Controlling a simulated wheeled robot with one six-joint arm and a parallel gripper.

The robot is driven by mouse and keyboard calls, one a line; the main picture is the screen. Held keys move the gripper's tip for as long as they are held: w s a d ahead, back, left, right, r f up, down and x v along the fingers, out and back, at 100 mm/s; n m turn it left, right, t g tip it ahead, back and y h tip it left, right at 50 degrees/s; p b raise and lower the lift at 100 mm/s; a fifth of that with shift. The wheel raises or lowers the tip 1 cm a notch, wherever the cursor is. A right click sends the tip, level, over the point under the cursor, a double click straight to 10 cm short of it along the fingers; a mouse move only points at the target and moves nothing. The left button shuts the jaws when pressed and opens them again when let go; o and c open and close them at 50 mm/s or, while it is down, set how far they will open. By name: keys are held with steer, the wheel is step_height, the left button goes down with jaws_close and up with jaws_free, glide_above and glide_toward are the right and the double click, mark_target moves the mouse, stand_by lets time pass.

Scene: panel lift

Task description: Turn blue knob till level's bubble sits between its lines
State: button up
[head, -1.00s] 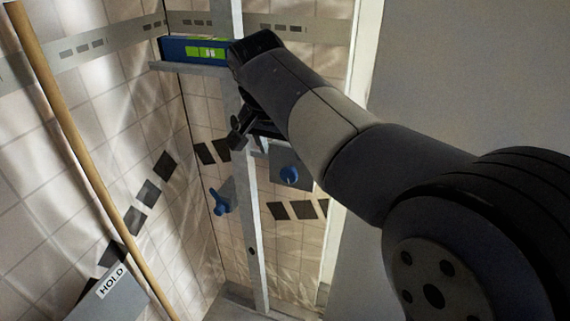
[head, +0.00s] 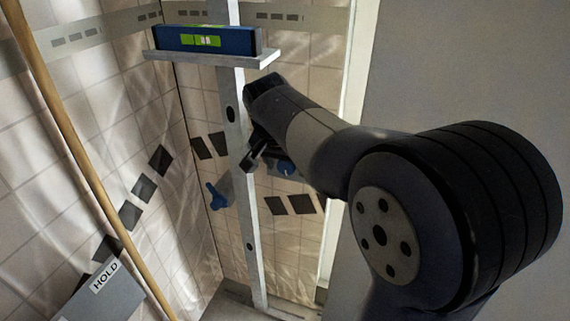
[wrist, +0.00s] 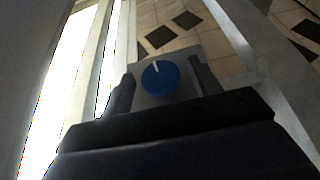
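The blue knob (wrist: 160,80), round with a white mark, sits on a grey plate between my gripper's fingers in the wrist view. My gripper (wrist: 163,86) is open, with the fingers apart on either side; I cannot see contact. In the head view the knob (head: 286,168) is partly hidden behind my gripper (head: 252,158). The blue level (head: 235,41) rests on a metal ledge (head: 215,58) on the upright. Its green vial (head: 187,40) shows a pale bubble near the middle; whether it is between the lines is too small to tell.
A wooden pole (head: 85,160) leans at left, by a box marked HOLD (head: 100,295).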

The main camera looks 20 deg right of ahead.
steer(key=c, duration=0.9)
steer(key=shift+r+p, duration=0.15)
steer(key=shift+p, duration=0.4)
steer(key=shift+a+g+h+p, duration=0.1)
steer(key=shift+g+h+p, duration=0.2)
steer(key=shift+g+p, duration=0.1)
steer(key=shift+w+a+f+n+g+h+p, duration=0.15)
steer(key=shift+n+g+h+p, duration=0.25)
steer(key=shift+g+h+p, duration=0.8)
steer(key=shift+w+a+f+n+g+h+p, duration=0.1)
steer(key=shift+n+g+h+p, duration=0.35)
steer(key=shift+h+p, duration=1.45)
steer(key=shift+y+p, duration=0.3)
steer(key=shift+p, duration=0.05)
steer(key=o, duration=0.9)
